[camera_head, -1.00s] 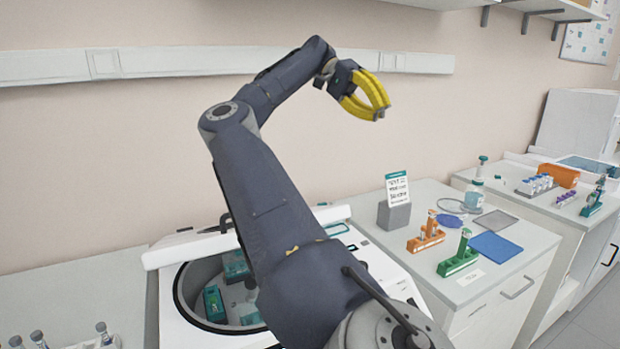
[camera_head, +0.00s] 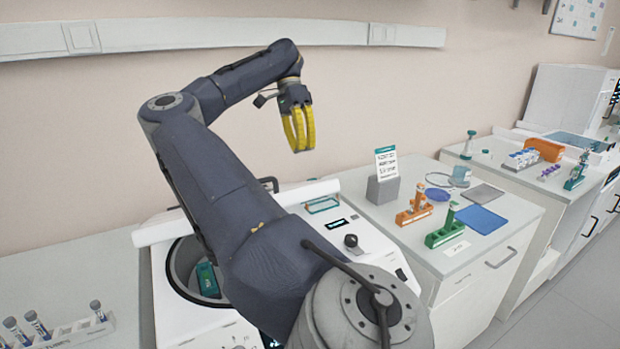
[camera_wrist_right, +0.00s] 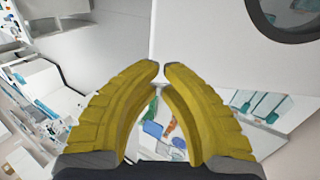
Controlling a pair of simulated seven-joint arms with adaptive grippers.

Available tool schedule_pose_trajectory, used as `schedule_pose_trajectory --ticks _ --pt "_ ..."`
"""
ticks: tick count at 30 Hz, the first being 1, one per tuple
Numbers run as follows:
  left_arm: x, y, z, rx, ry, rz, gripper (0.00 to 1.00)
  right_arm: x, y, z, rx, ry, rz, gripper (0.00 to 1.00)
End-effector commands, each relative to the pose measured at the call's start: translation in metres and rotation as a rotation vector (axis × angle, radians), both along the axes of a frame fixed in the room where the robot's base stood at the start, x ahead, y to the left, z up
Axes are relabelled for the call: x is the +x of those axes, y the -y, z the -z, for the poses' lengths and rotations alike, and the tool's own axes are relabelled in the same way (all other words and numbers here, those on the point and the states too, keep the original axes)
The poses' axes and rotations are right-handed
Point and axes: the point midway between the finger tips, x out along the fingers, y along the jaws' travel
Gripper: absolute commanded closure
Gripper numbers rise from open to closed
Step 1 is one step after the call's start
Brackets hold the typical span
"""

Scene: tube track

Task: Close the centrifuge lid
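The white centrifuge (camera_head: 375,238) stands at the front centre with its round bowl (camera_head: 172,268) uncovered and green tube holders (camera_head: 207,279) inside. Its white lid (camera_head: 152,233) is raised at the back of the housing, seen almost edge-on; my right arm hides its middle and part of the bowl. My right gripper (camera_head: 304,150) hangs above and behind the lid, yellow fingers pointing down, touching nothing visible. In the right wrist view, the gripper (camera_wrist_right: 160,69) has its curved fingertips almost meeting, with nothing held. My left gripper is out of view.
A bench at the right holds a grey sign stand (camera_head: 382,190), an orange rack (camera_head: 413,211), a green rack (camera_head: 445,234) and a blue mat (camera_head: 481,219). A tube rack (camera_head: 85,330) stands at the front left. The wall (camera_head: 330,90) is behind the gripper.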

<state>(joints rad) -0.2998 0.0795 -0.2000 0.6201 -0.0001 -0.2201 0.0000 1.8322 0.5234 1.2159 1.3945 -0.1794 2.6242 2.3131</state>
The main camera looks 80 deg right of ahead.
Motion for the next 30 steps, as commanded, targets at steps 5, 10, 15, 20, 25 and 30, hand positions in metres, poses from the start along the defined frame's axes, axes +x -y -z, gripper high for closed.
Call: schedule_pose_trajectory --ticks 5,10,15,20,25,30 --pt "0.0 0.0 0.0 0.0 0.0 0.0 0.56 -0.01 -0.011 0.028 0.001 -0.002 0.003 1.0" --pt "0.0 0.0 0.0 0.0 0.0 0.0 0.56 -0.017 -0.019 0.05 0.0 -0.002 0.001 1.0" --pt "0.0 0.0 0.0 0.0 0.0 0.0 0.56 -0.023 -0.024 0.065 -0.001 -0.001 0.0 1.0" --pt "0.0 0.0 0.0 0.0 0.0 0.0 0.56 -0.025 -0.027 0.072 -0.002 -0.001 -0.001 1.0" --pt "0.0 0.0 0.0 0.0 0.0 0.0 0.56 -0.026 -0.028 0.074 -0.002 -0.001 -0.001 1.0" --pt "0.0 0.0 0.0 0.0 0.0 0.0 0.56 -0.026 -0.028 0.074 -0.002 -0.001 -0.001 1.0"
